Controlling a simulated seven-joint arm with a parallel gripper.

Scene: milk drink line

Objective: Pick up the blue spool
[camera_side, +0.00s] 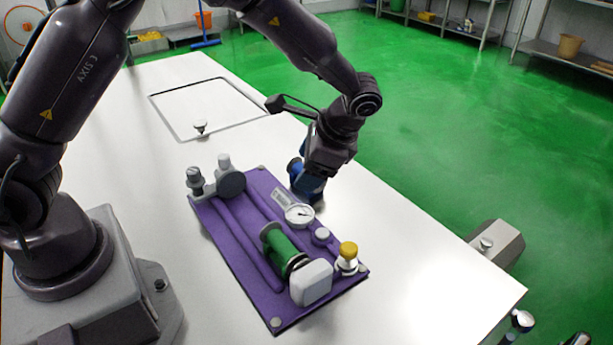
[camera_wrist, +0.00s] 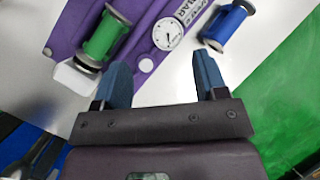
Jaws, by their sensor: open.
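The spool shows beyond the tip of the right finger, outside the gap. I cannot tell the height of the fingers above the table.
The purple panel (camera_side: 235,248) bears a green spool (camera_side: 284,247), a white dial gauge (camera_side: 299,214), a white block (camera_side: 311,282), a yellow-capped fitting (camera_side: 347,257) and grey fittings (camera_side: 231,183). The white table (camera_side: 420,265) is clear to the panel's right.

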